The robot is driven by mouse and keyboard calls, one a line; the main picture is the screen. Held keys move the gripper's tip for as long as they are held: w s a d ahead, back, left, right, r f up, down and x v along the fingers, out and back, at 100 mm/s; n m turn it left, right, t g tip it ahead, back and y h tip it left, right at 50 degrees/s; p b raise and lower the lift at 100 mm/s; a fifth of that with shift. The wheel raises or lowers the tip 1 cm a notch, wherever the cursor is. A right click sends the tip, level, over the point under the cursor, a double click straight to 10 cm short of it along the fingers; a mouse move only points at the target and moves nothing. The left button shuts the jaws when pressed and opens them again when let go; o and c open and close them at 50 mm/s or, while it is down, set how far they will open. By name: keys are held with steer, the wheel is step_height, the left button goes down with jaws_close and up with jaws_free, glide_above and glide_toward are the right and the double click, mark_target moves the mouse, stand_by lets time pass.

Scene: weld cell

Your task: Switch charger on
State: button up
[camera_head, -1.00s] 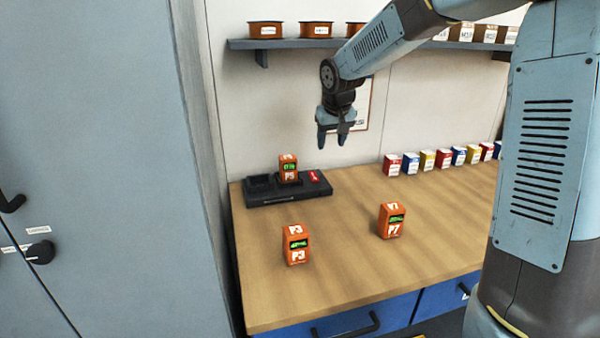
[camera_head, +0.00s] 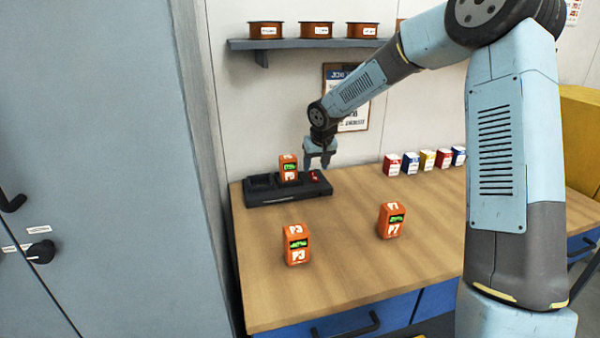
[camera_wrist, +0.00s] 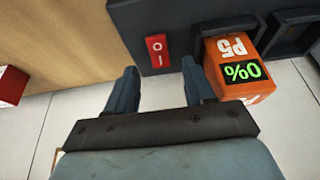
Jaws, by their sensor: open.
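The black charger (camera_head: 255,199) lies on the workbench against the wall. Its red rocker switch (camera_head: 314,176) is at its right end and also shows in the wrist view (camera_wrist: 157,51), marked O and I. An orange battery P5 (camera_head: 288,168) stands in the charger; its green display reads 0% in the wrist view (camera_wrist: 233,75). The left bay looks empty. My gripper (camera_head: 318,165) is open and empty, just above the charger's right end. In the wrist view the red switch lies between and beyond the two fingertips (camera_wrist: 159,72). I cannot tell whether they touch anything.
Orange batteries P3 (camera_head: 296,245) and P7 (camera_head: 391,220) stand on the wooden bench (camera_head: 340,275) in front. Several small coloured boxes (camera_head: 427,160) line the back right. A shelf (camera_head: 310,44) with spools hangs above. A grey cabinet (camera_head: 95,120) stands left.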

mark_target(313, 175)
steer(key=shift+x, duration=2)
